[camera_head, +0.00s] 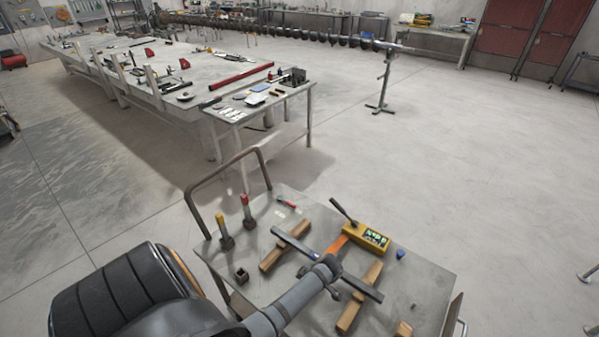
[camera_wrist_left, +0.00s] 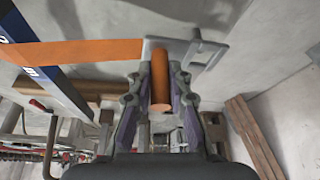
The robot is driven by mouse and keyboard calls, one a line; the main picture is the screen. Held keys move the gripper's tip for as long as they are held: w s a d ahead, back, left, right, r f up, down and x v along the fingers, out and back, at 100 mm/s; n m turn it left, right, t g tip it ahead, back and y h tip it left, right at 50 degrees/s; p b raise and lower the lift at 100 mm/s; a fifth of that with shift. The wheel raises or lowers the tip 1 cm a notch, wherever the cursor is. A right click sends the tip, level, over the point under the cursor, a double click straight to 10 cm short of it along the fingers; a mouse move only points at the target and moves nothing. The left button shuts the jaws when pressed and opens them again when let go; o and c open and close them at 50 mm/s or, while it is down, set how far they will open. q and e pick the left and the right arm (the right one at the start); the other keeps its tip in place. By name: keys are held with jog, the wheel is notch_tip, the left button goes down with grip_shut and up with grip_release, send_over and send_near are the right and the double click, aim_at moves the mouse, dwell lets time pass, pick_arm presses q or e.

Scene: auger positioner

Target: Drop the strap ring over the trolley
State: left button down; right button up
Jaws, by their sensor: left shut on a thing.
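My left gripper (camera_wrist_left: 160,112) is shut on the orange end of a strap, a rounded orange piece (camera_wrist_left: 160,78) between its two fingers. A grey metal fitting (camera_wrist_left: 185,48) sits just beyond the fingertips. A flat orange strap (camera_wrist_left: 70,53) runs from it to the left; a short part of the strap (camera_head: 336,243) shows in the head view beside my left wrist. The trolley (camera_head: 425,275) is a grey metal cart with a brown tubular handle, below my left arm. The wrist hides the fingertips in the head view, and I cannot make out the full ring. My right gripper is not in view.
On the trolley lie a dark and blue bar (camera_head: 364,288) across wooden blocks (camera_head: 286,248), a yellow box with a display (camera_head: 367,237), upright tools and a small blue item (camera_head: 401,254). A small table (camera_head: 268,108), long workbench (camera_head: 200,66) and stand (camera_head: 383,85) are beyond.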

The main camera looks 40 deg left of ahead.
pick_arm(q)
jog(key=shift+f+b, duration=1.65)
jog(key=shift+f, duration=0.7)
jog(key=c, duration=1.2)
grip_release()
jog(key=shift+d+r, duration=0.15)
jog(key=shift+r, duration=0.15)
jog(key=v, duration=1.1)
jog(key=shift+r, duration=0.25)
